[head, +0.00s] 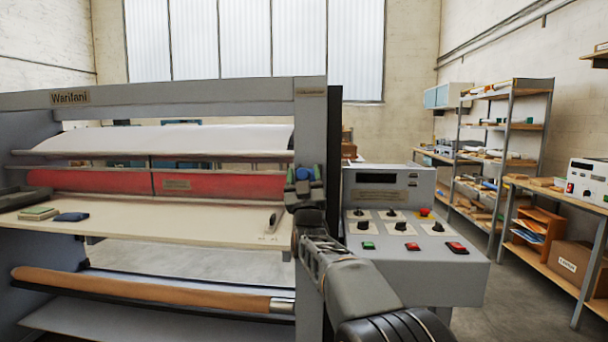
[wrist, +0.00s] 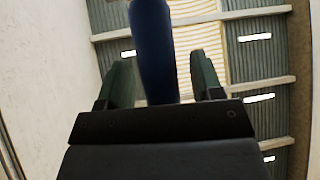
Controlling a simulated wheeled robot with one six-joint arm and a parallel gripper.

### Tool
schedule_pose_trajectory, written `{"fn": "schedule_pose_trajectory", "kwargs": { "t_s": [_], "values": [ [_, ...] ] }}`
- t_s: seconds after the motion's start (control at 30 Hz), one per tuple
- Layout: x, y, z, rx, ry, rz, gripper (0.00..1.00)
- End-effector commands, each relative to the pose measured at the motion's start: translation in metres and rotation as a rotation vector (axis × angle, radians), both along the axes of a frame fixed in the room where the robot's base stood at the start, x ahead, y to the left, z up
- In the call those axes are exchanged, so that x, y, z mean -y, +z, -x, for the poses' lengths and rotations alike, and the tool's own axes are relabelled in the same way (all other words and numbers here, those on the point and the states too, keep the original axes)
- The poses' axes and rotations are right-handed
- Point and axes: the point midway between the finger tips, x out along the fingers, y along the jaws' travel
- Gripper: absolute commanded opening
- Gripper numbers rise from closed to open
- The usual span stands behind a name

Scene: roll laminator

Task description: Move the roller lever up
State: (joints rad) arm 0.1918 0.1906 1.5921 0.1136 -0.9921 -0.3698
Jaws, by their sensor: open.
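The roller lever shows as a blue handle (head: 305,174) at the right end post of the laminator (head: 200,90). In the wrist view the blue handle (wrist: 153,50) runs down from the top edge to between the two green fingers. My gripper (head: 304,181) is at the handle in the head view, with a finger on each side of it. In the wrist view my gripper (wrist: 163,78) is open, with a gap to each finger. The handle's lower end is hidden behind the gripper body, and the lever's pivot is not visible.
A control console (head: 415,235) with knobs and buttons stands close to the right of my arm. The red roller (head: 100,182) and feed table (head: 170,228) lie to the left. Shelves (head: 505,125) and a bench line the right wall. Ceiling beams (wrist: 262,82) show in the wrist view.

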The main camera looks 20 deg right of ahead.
Motion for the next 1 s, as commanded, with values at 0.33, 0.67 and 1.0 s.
{"fn": "schedule_pose_trajectory", "kwargs": {
  "t_s": [0.33, 0.67, 1.0],
  "values": [
    [0.0, 0.0005, -0.0002, 0.001, 0.0, 0.0, 0.53],
    [-0.0001, 0.0006, 0.0, 0.001, 0.0, 0.0, 0.21],
    [0.0, 0.0006, -0.0001, 0.001, 0.0, 0.0, 0.0]
  ]
}}
